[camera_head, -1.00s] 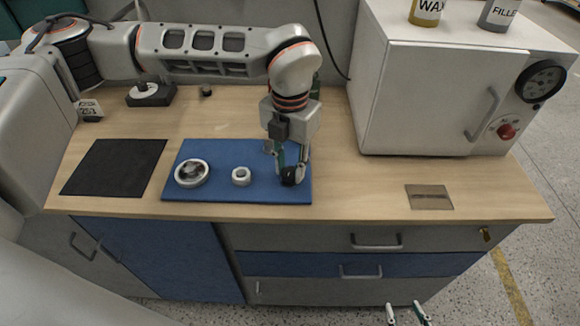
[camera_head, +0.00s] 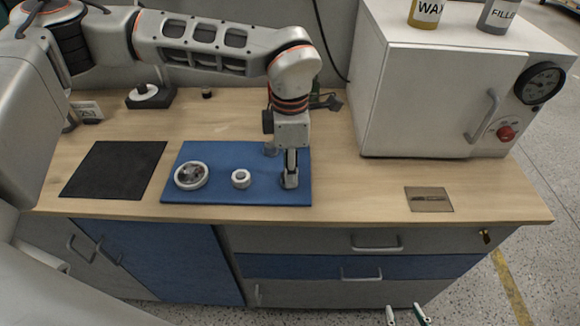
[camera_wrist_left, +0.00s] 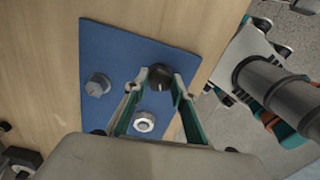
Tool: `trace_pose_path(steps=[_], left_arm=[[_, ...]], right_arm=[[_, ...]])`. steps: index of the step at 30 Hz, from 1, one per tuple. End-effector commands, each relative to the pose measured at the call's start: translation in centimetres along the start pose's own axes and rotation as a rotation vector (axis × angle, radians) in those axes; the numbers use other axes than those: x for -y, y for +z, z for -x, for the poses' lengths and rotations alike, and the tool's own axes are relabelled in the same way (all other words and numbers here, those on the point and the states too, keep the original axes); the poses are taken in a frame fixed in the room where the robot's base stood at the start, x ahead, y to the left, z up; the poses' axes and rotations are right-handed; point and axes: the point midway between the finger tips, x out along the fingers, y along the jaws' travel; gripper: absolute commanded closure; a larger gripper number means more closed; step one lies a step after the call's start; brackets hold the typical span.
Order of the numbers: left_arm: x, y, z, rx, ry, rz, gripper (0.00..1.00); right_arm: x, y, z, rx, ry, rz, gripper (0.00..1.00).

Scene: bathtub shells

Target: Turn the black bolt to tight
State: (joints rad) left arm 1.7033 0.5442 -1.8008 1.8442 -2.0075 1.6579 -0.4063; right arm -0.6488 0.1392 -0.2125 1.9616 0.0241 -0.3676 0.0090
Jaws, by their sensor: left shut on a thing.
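The black bolt (camera_wrist_left: 163,75) stands on the blue mat (camera_head: 220,193), near the mat's front right corner. My left gripper (camera_head: 290,181) points straight down there and hides the bolt in the head view. In the left wrist view my left gripper (camera_wrist_left: 167,79) has its two fingers closed on the sides of the black bolt. A light line shows on the bolt's top. My right gripper (camera_head: 407,314) hangs in front of the bench at the bottom edge, its fingertips apart and empty.
On the mat are a small white ring (camera_head: 241,179), a round white-rimmed part (camera_head: 191,175) and a grey hex bolt (camera_wrist_left: 97,85). A black mat (camera_head: 114,168) lies left, a small plate (camera_head: 428,199) right. A white oven (camera_head: 430,90) stands at the back right.

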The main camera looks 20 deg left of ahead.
Motion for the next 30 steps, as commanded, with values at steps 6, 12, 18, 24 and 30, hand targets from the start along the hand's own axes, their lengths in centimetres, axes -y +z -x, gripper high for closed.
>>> trace_pose_path(steps=[6, 12, 18, 24, 30], left_arm=[[0.0, 0.1, 0.2, 0.003, 0.003, -0.204, 0.96], [0.0, 0.1, 0.3, 0.002, 0.004, -0.395, 0.96], [0.0, 0.1, 0.3, 0.001, 0.004, -0.584, 0.96], [0.0, 0.0, 0.3, 0.001, 0.004, -0.774, 0.96], [0.1, 0.0, 0.3, 0.001, 0.003, -0.964, 0.96]], right_arm=[[-0.1, -0.3, 0.2, 0.001, 0.0, 0.0, 0.6], [-0.1, -0.6, 0.4, 0.0, 0.0, 0.0, 0.6], [-0.2, -1.0, 0.6, -0.002, 0.001, 0.001, 0.6], [-0.2, -1.5, 0.9, -0.004, 0.001, 0.001, 0.6], [-0.3, -2.1, 1.2, -0.006, 0.002, 0.001, 0.6]])
